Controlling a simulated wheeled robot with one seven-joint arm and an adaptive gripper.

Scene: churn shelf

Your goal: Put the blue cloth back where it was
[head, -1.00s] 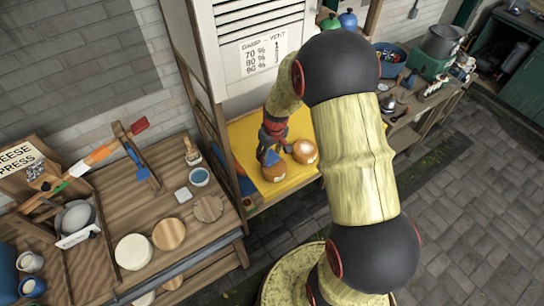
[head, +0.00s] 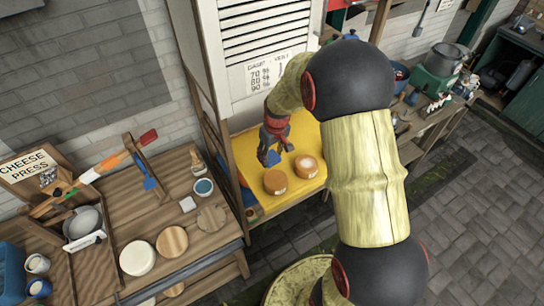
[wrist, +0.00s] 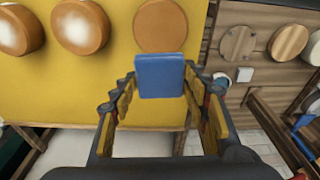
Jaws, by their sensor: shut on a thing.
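The blue cloth (wrist: 160,76) shows as a small folded square between my fingertips in the wrist view. A bit of it also shows in the head view (head: 272,158). My gripper (wrist: 160,82) is shut on it, over the yellow shelf (wrist: 120,95). In the head view my gripper (head: 272,148) is just behind two round cheeses, the left one (head: 276,183) and the right one (head: 306,167). I cannot tell whether the cloth touches the shelf.
A wooden bench (head: 200,235) with boards, a blue-rimmed cup (head: 203,187) and tools stands to the left. A post (head: 225,165) divides it from the shelf. The vented cabinet (head: 265,30) is above. My arm hides the shelf's right part.

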